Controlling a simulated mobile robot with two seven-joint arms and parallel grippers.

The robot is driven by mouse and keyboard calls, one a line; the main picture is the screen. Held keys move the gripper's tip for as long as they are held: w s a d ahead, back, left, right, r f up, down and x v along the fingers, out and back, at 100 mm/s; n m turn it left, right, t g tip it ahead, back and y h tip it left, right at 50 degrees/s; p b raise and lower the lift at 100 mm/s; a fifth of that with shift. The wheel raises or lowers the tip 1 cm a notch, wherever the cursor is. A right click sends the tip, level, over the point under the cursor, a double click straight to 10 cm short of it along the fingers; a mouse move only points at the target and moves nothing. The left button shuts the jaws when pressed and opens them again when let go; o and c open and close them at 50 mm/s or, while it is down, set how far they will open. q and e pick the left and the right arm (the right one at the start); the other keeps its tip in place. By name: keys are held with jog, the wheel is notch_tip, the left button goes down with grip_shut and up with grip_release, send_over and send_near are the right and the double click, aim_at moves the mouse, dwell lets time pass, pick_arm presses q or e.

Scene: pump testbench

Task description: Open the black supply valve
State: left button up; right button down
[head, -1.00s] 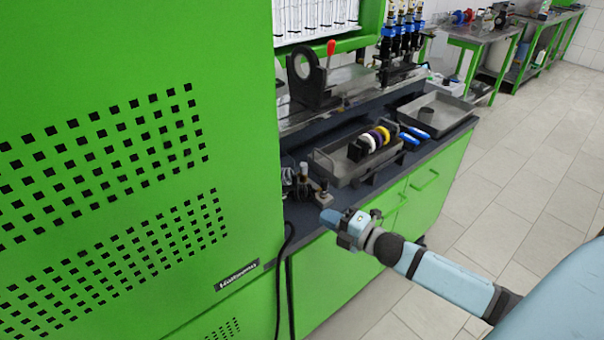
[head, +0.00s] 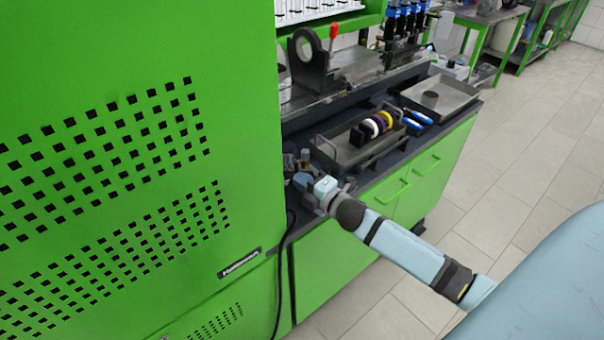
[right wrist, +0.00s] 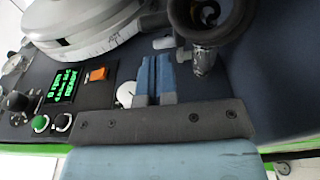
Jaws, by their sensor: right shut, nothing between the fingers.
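My right gripper (head: 301,181) is over the left end of the dark bench top, close to a cluster of small fittings (head: 304,158). Its blue fingers (right wrist: 155,79) are shut with nothing between them in the right wrist view. Just right of the fingertips there is a black ring-shaped fitting (right wrist: 205,14) with a worn metal stem (right wrist: 204,62); it looks apart from the fingers. A black knob (right wrist: 18,102) sits on a small control panel at the left. I cannot tell for sure which black part is the supply valve. My left gripper is not in view.
The panel has a green display (right wrist: 62,84) and an orange switch (right wrist: 97,74). A tray with coloured rings (head: 352,152) and a flat tray (head: 436,96) stand farther right. A green perforated cabinet (head: 120,250) blocks the left; a black cable (head: 282,262) hangs beside it.

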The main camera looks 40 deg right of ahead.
aim_at(298, 168)
jog(key=shift+w+d, duration=0.65)
jog(key=shift+w, duration=0.3)
jog(key=shift+w+d+n+g+y+p, duration=0.15)
jog(key=shift+w+d+n+y, duration=0.1)
jog(key=shift+w+n+y, duration=0.3)
jog(key=shift+w+d+n+g+y+p, duration=0.15)
jog(key=shift+w+d+n+y, duration=0.15)
jog(key=shift+y, duration=0.35)
jog(key=shift+r+n+g+y, duration=0.15)
jog(key=shift+n+g+y, duration=0.2)
jog(key=shift+y, duration=0.25)
jog(key=shift+w, duration=0.1)
